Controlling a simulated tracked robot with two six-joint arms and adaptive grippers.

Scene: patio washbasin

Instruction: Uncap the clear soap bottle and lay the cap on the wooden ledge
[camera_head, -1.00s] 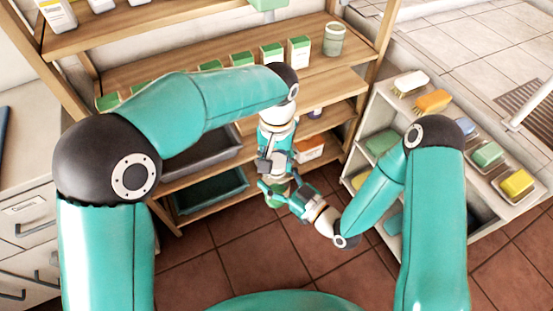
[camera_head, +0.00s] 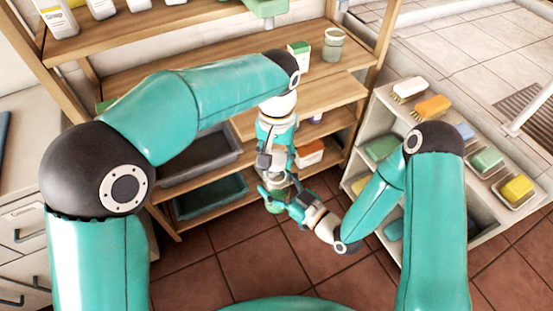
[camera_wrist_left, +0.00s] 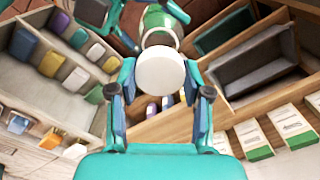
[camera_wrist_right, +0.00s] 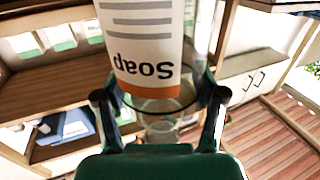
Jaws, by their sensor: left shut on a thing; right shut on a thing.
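My left gripper (camera_head: 276,176) is shut on a round white cap (camera_wrist_left: 160,72), seen end-on between its fingers in the left wrist view. The clear soap bottle (camera_wrist_left: 159,22) with green at its bottom shows behind the cap. I cannot tell whether cap and bottle touch. My right gripper (camera_head: 284,199) is shut on the bottle, just below the left gripper. In the right wrist view the bottle (camera_wrist_right: 147,50) carries a white "Soap" label with an orange band, upside down. The bare wooden ledge (camera_head: 318,100) juts from the shelf unit behind the grippers.
A small green-white box (camera_head: 299,55) and a glass jar (camera_head: 333,45) stand on the shelf above. Grey (camera_head: 205,158) and teal (camera_head: 210,196) trays sit lower left. A pale rack (camera_head: 465,190) with brushes and soaps stands at right. The tiled floor in front is clear.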

